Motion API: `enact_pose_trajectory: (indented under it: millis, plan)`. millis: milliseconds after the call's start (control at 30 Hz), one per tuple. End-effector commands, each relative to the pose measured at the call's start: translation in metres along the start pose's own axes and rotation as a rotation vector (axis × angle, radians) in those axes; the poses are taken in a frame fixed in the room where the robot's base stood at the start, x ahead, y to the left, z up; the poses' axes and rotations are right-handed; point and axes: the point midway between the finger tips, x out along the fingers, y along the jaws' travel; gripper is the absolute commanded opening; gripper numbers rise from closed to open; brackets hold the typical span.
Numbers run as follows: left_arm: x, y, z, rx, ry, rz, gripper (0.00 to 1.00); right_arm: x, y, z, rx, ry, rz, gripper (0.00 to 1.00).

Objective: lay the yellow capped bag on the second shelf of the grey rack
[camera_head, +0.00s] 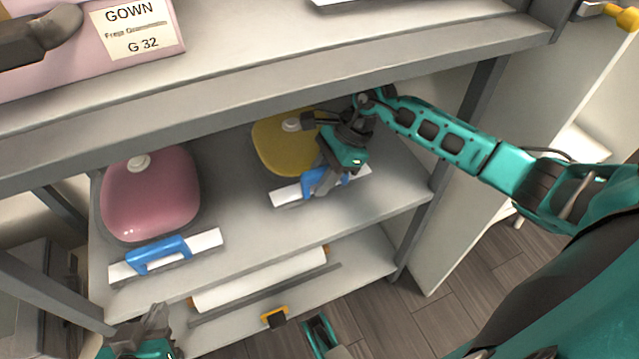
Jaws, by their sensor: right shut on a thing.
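The yellow capped bag (279,150) is at the right part of the rack's middle visible shelf, behind a blue-handled white label strip. Its white cap (291,125) faces up. My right gripper (308,119) reaches in from the right and is shut on the bag at its cap end; the wrist hides the bag's right side. The bag looks flat and at shelf level; whether it rests fully on the shelf is hard to tell. The grey rack (240,222) fills the view. My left gripper (150,325) is at the bottom left, cut by the frame edge, away from the bag.
A pink capped bag (150,195) lies on the same shelf at left, behind another blue-handled strip (165,254). A pink gown box (75,60) stands on the shelf above. A white roll (260,280) lies on the shelf below. Bare shelf shows between the bags.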

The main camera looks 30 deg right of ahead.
Motion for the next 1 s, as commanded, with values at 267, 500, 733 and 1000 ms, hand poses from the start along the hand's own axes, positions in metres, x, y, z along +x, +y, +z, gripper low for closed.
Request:
enact_pose_trajectory:
  millis: [267,500,733,1000]
  plan:
    - [0.0020,0.0021,-0.0051,0.002,0.014,0.006,0.00,0.0150,-0.0011,-0.0082,-0.003,-0.002,-0.005,0.00]
    - [0.0034,0.0020,-0.0025,0.002,0.010,0.007,0.00,0.0176,0.0002,-0.0100,0.000,0.000,0.000,0.32]
    - [0.0035,0.0017,-0.0020,0.002,0.008,0.006,0.00,0.0175,0.0003,-0.0098,0.000,0.000,0.000,0.53]
    - [0.0025,0.0011,-0.0035,0.002,0.008,0.005,0.00,0.0156,0.0003,-0.0085,0.000,-0.001,0.001,0.53]
